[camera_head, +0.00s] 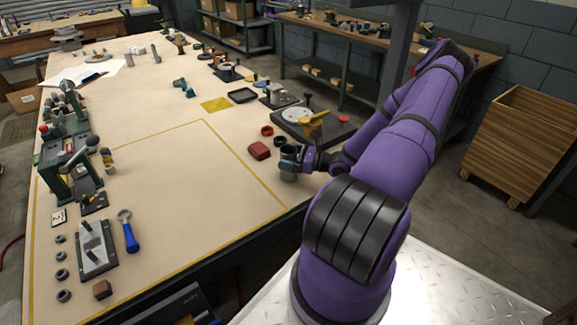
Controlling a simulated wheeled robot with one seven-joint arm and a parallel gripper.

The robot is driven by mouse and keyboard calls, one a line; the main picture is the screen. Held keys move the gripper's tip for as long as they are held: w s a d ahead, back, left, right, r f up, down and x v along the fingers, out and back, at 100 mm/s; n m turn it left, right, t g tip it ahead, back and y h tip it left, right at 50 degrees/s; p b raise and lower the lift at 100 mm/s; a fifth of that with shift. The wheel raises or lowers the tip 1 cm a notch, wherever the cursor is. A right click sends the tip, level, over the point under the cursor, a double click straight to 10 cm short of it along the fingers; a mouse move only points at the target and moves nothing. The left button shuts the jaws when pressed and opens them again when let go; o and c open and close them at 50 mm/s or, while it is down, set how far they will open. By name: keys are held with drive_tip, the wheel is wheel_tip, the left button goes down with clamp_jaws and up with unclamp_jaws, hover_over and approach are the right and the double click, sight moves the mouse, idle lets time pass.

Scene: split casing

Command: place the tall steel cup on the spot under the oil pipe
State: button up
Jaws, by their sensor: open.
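A grey metallic cup-like cylinder (289,176) stands upright near the right edge of the big table. It looks like the steel cup, but it is small and partly covered by my gripper. My gripper (291,160) is at its upper part, with the fingers open around or beside it; I cannot tell whether they touch. A yellow angled part (313,124) stands behind my gripper, beside a round grey plate on a dark base (297,114). I cannot make out for sure which thing is the oil pipe, or the spot under it.
A red block (259,151) and small red rings (267,131) lie just left of and behind my gripper. A green machine (66,160) stands at the table's left. The yellow-outlined middle of the table (180,185) is clear. A wooden cabinet (520,142) stands at right.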

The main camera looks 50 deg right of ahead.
drive_tip(key=c, duration=1.1)
drive_tip(key=shift+r, duration=0.15)
drive_tip(key=shift+c, duration=0.2)
